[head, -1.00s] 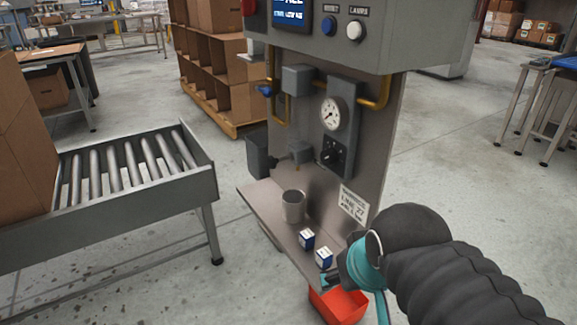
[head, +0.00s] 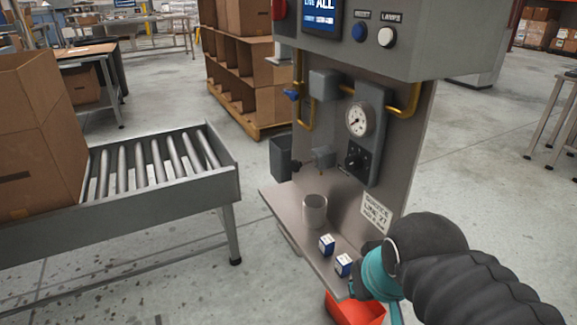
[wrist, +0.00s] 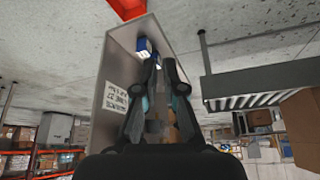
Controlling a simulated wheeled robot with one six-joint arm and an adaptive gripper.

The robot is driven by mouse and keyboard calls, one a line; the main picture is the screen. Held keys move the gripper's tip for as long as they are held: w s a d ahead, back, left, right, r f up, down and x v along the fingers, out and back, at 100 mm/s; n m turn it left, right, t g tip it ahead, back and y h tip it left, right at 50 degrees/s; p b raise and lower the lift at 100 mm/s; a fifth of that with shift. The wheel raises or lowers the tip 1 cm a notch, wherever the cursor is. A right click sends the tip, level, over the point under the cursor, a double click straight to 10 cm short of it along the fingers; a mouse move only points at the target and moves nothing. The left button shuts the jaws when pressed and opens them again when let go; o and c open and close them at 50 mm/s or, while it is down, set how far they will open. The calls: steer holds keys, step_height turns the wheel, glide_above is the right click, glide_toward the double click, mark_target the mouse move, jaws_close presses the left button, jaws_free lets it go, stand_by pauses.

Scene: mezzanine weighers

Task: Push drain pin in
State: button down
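I cannot clearly pick out a drain pin. A small grey valve body (head: 322,157) with a thin rod towards a dark box (head: 283,158) sits low on the grey weigher panel (head: 409,120).
A grey cup (head: 314,211) and two small blue-white boxes (head: 327,245) stand on the panel's shelf (head: 283,208). A red bin (head: 352,312) is below. A roller conveyor (head: 165,212) stands left. Yellow pipes (head: 403,104) flank the gauge. Open floor lies between conveyor and shelf.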

mark_target(298, 165)
steer(key=w+a+r+n+h, duration=0.1)
steer(key=w+a+n, duration=0.2)
steer(key=w+a, duration=0.7)
steer(key=w+a+r+n+h, duration=0.15)
steer(key=w+a, duration=0.45)
steer(key=w, duration=0.8)
steer(key=w+r+m+t+h, duration=0.1)
steer(key=w+r, duration=0.5)
steer(key=r, duration=0.1)
steer(key=shift+a+m+b, duration=0.25)
steer(key=shift+m+b, duration=0.05)
steer(key=shift+m, duration=0.05)
steer(key=w+d+f, duration=0.6)
steer(key=w+f, duration=0.1)
steer(key=f, duration=0.1)
steer(key=shift+d, duration=0.3)
